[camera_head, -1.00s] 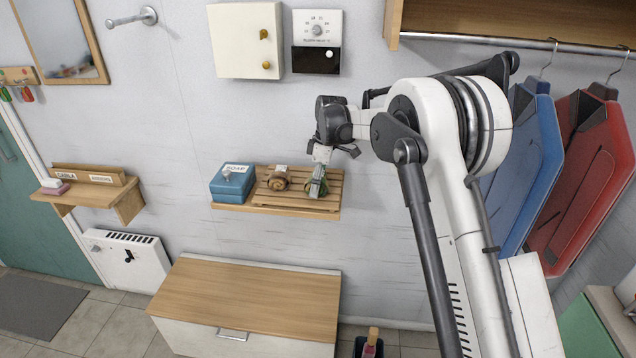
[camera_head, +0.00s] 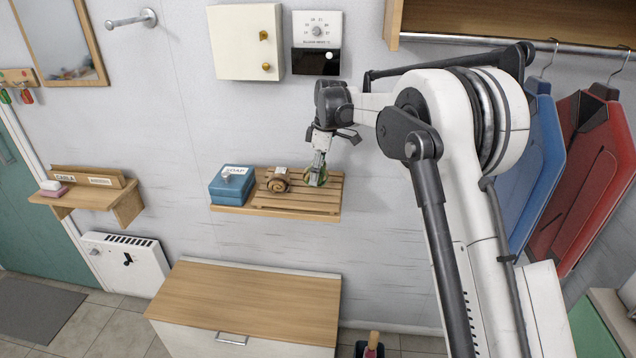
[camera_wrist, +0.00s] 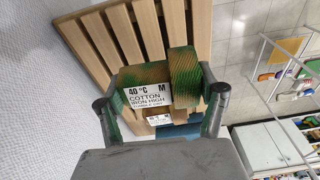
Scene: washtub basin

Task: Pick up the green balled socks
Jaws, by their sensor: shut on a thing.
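The green balled socks (camera_head: 310,178) are a green and brown ribbed bundle at the right part of the slatted wooden rack in the head view. In the wrist view my gripper (camera_wrist: 166,88) is shut on the socks, one finger on each side. I cannot tell whether the socks still touch the slats.
A brown balled pair of socks (camera_head: 278,181) lies just left on the slatted rack (camera_head: 290,207). A blue soap box (camera_head: 230,187) stands at the shelf's left end. A wooden-topped bench (camera_head: 245,300) is below. The wall is close behind.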

